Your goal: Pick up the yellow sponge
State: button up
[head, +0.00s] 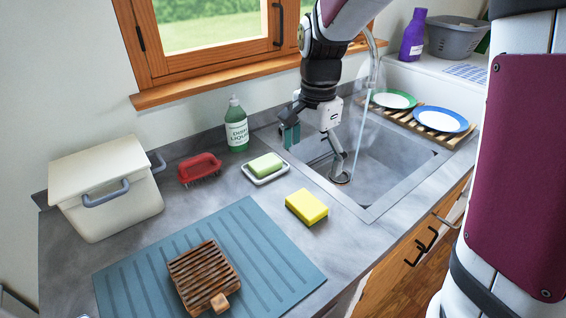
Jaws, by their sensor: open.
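The yellow sponge (306,207) lies flat on the grey counter, in front of the sink's left edge and to the right of the blue mat. My gripper (314,146) is open and empty above the left part of the sink. It is farther back than the sponge and clear of it, with one finger at the left and the other reaching down toward the basin. Nothing covers the sponge.
A green soap bar on a white dish (266,168), a red brush (200,170) and a dish liquid bottle (236,126) stand behind the sponge. Water runs into the sink (385,170). A cream bin (105,190) stands left.

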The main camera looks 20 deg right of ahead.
jog(key=f, duration=0.1)
send_over(307, 203)
jog(key=shift+m, duration=0.3)
jog(key=f, duration=0.8)
jog(key=shift+w+d+f, duration=0.1)
jog(key=shift+d+f, duration=0.05)
jog(key=shift+d, duration=0.05)
jog(key=shift+a+f+b, duration=0.15)
jog(key=shift+f, duration=1.15)
jog(key=shift+a+f+b, duration=0.1)
jog(key=shift+f+b, duration=0.05)
jog(key=shift+f, duration=1.15)
jog(key=c, duration=0.7)
